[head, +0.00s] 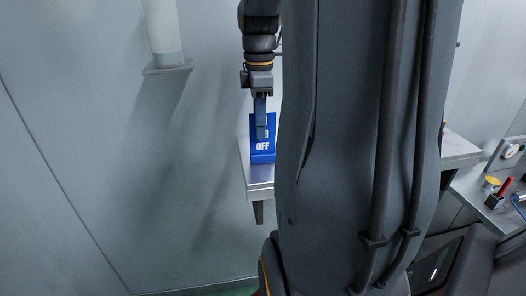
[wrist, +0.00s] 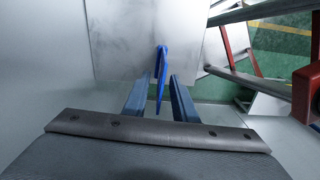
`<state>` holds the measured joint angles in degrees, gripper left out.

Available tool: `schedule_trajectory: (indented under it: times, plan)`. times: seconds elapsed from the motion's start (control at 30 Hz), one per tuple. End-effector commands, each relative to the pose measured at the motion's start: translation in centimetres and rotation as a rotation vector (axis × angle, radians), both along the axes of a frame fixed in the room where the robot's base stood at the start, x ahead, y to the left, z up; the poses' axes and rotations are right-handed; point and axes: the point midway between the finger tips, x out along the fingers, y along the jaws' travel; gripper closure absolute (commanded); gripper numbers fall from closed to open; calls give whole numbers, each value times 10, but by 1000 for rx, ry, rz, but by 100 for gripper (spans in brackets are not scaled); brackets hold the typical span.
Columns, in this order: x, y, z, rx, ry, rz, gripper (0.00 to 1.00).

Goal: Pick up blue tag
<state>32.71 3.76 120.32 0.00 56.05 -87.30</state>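The blue tag (head: 263,147), with white lettering that includes "OFF", stands upright near the left end of a metal shelf (head: 262,189) in the head view. My gripper (head: 261,117) points down over it, and its fingers overlap the tag's upper part. In the wrist view the tag (wrist: 161,62) appears edge-on as a thin blue strip between the two blue-grey fingers of my gripper (wrist: 160,80). The fingers are apart, with a narrow gap on each side of the tag. My arm hides the middle of the shelf in the head view.
A white cylinder (head: 163,30) on a bracket is on the wall at upper left. A side ledge at right holds a red-topped item (head: 507,187) and a yellow-topped one (head: 492,182). In the wrist view a red object (wrist: 304,92) is at right, above green floor.

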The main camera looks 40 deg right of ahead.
Motion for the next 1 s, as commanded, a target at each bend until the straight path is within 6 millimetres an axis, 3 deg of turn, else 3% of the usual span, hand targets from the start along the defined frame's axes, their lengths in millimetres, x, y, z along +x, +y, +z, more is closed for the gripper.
schedule_trajectory:
  times: [0.4, 0.73, 0.77, 0.9, 1.0]
  plan:
    - [-5, -5, -50, 1, 1, -1, 75]
    - [-5, -5, -59, -2, -2, -2, 75]
    - [-5, -5, -59, -2, -2, -2, 77]
    - [-5, -5, -59, -2, -2, -1, 100]
    - [-5, -5, -59, -1, -2, -1, 100]
